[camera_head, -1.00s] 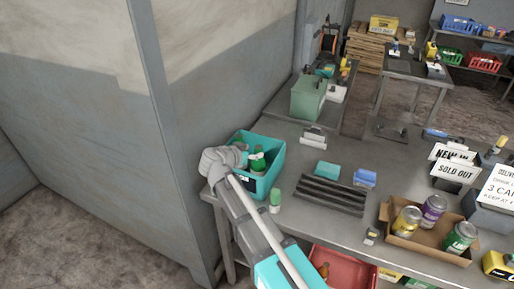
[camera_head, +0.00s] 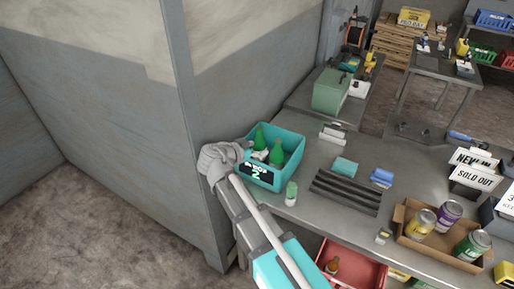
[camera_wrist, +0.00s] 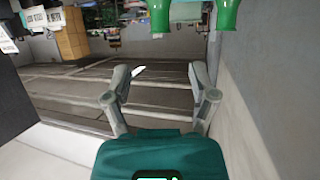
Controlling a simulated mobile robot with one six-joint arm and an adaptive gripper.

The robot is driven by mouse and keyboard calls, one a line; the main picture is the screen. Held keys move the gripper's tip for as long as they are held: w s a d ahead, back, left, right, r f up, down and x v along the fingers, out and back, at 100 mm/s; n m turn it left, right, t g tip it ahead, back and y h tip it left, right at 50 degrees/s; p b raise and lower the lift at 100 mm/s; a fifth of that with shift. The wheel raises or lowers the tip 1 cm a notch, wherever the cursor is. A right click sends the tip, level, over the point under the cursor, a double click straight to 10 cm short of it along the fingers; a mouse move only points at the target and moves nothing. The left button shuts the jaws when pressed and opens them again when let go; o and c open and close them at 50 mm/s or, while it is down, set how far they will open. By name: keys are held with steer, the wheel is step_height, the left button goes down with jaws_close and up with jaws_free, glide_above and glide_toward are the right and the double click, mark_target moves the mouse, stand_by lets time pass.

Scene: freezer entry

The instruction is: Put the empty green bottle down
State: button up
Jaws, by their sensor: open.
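Two green bottles stand in a teal crate (camera_head: 297,160) at the bench's left end; one is the left green bottle (camera_head: 260,138), the other the right green bottle (camera_head: 277,153). I cannot tell which one the task means. The crate has a dark label on its front. Green bottle shapes (camera_wrist: 227,14) also show at the top edge of the wrist view. My gripper (camera_wrist: 160,76) is open, with nothing between its fingers. In the head view it is beside the crate's left side, with its fingertips hidden by my wrist.
A small green-and-white container (camera_head: 291,194) stands in front of the crate. A dark ribbed rack (camera_head: 345,192) and a cardboard tray (camera_head: 425,247) of cans lie to the right. A grey wall panel (camera_head: 200,110) is close on the left. A red bin (camera_head: 350,265) is below.

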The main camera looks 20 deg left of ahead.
stand_by(0.6)
steer(key=w+d+f+g, duration=0.1)
steer(key=d+f+g, duration=0.15)
steer(key=d, duration=0.65)
steer(key=w+d+f+n+g+h, duration=0.1)
steer(key=w+d+f+g, duration=0.15)
steer(key=d, duration=0.55)
steer(key=w+d+f+g, duration=0.1)
steer(key=d+f+g, duration=0.15)
steer(key=d, duration=0.65)
steer(key=s+d+f+n+g+y, duration=0.1)
steer(key=s+d, duration=0.1)
steer(key=d, duration=0.4)
steer(key=s+d+f+g+y, duration=0.1)
steer(key=s+d+g+y, duration=0.1)
steer(key=d, duration=0.5)
steer(key=s+d+f+n+g+y, duration=0.1)
steer(key=s+d+f+g, duration=0.1)
steer(key=d, duration=0.4)
steer(key=shift+s+d+n+y, duration=0.3)
steer(key=shift+s+d+y, duration=0.1)
steer(key=shift+s, duration=0.4)
steer(key=shift+s+d+y, duration=0.25)
steer(key=shift+d+y, duration=0.05)
steer(key=shift+d, duration=0.15)
